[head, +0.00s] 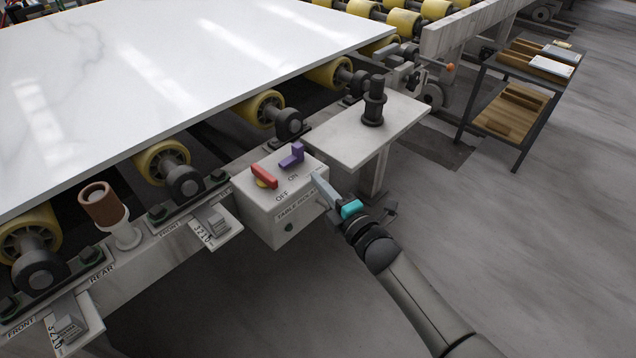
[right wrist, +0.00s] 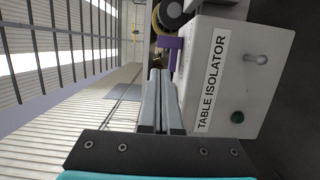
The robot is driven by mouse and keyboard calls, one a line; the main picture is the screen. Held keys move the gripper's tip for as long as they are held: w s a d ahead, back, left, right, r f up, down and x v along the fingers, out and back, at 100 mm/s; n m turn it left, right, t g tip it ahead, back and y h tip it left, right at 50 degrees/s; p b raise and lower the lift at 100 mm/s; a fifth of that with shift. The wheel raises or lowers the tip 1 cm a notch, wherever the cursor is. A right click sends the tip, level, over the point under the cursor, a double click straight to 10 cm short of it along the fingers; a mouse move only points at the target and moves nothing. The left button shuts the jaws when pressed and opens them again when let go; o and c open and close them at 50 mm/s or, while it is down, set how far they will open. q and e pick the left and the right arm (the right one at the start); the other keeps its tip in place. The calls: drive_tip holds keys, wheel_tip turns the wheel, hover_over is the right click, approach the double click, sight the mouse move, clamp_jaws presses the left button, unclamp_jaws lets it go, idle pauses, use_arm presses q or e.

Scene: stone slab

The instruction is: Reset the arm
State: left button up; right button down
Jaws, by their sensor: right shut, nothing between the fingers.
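My right gripper (head: 318,180) is shut and empty, at the right side of the white isolator box in the head view. In the right wrist view its two fingers (right wrist: 162,75) lie together, beside the box face labelled "TABLE ISOLATOR" (right wrist: 240,75). On top of the box (head: 285,208) are a red lever (head: 264,176) near "OFF" and a purple lever (head: 292,156) near "ON". The purple lever also shows beyond the fingertips in the right wrist view (right wrist: 170,47). I cannot tell whether the fingers touch the box. My left gripper is not in view.
A large white slab (head: 180,80) lies on yellow rollers (head: 262,108) behind the box. A small grey shelf (head: 365,130) with a black post (head: 375,100) stands just right of it. A brown-topped knob (head: 102,203) is at left. A cart (head: 510,105) stands far right; open floor lies at right.

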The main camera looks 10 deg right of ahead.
drive_tip(key=s+d+f+m+g+h, duration=0.3)
drive_tip(key=s+f+m, duration=0.3)
drive_tip(key=f, duration=0.3)
drive_tip(key=s+d+f+m+g+h, duration=0.3)
drive_tip(key=s+f+m, duration=0.25)
drive_tip(key=f, duration=0.45)
drive_tip(key=s+d+f+m+g, duration=0.1)
drive_tip(key=s+f+m+g, duration=0.4)
drive_tip(key=s, duration=0.6)
drive_tip(key=s+d+f+m+g, duration=0.1)
drive_tip(key=s+f+m+g, duration=0.2)
drive_tip(key=s+f, duration=0.65)
use_arm(q)
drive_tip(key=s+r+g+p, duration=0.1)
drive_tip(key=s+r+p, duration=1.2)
drive_tip(key=p, duration=0.9)
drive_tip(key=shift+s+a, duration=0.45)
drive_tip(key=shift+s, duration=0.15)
use_arm(e)
drive_tip(key=s+d+r+g, duration=0.1)
drive_tip(key=s+r, duration=1.4)
drive_tip(key=s, duration=0.2)
drive_tip(key=shift+s+d+r+g+h, duration=0.2)
drive_tip(key=shift+r+g+h, duration=0.1)
drive_tip(key=shift+h, duration=0.1)
drive_tip(key=shift+m, duration=0.25)
